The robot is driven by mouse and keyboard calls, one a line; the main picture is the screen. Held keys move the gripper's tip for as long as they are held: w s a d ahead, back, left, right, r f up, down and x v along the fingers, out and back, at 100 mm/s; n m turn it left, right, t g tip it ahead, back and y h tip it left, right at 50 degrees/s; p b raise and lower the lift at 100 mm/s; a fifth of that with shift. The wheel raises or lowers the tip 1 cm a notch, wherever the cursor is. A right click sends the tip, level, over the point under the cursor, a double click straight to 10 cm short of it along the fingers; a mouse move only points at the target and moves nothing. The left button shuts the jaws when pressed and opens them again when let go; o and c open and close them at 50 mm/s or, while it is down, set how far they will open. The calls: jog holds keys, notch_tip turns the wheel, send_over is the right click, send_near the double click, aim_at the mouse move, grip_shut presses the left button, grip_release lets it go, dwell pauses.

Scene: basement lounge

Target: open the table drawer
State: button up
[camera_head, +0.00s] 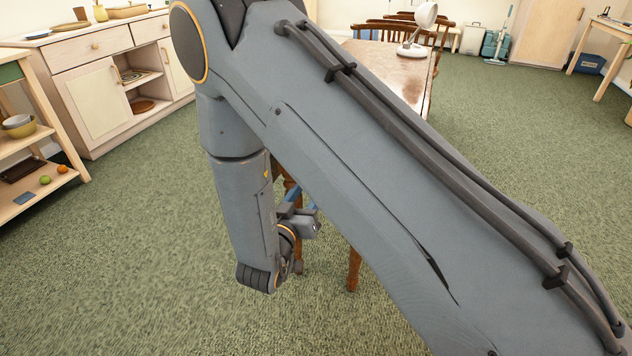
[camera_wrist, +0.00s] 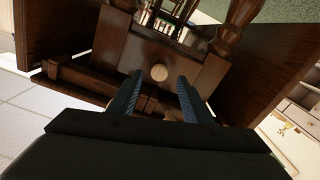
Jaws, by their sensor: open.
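The wooden table (camera_head: 408,72) stands behind my arm in the head view, and my arm hides its near end and the drawer. In the wrist view the dark brown drawer front (camera_wrist: 190,72) faces me, with a pale round knob (camera_wrist: 159,73) at its middle. My gripper (camera_wrist: 160,76) is open, its two blue fingers to the left and right of the knob in the picture. I cannot tell whether the fingertips reach around the knob or stop short of it. No contact shows. The gripper (camera_head: 303,203) is partly hidden below my arm in the head view.
A white lamp-like object (camera_head: 420,28) stands on the table. Wooden chairs (camera_head: 408,18) are behind it. A pale cabinet (camera_head: 105,85) and a shelf cart (camera_head: 28,190) stand at left. The green carpet (camera_head: 140,270) is clear at front left.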

jog(key=shift+x, duration=2.05)
grip_shut()
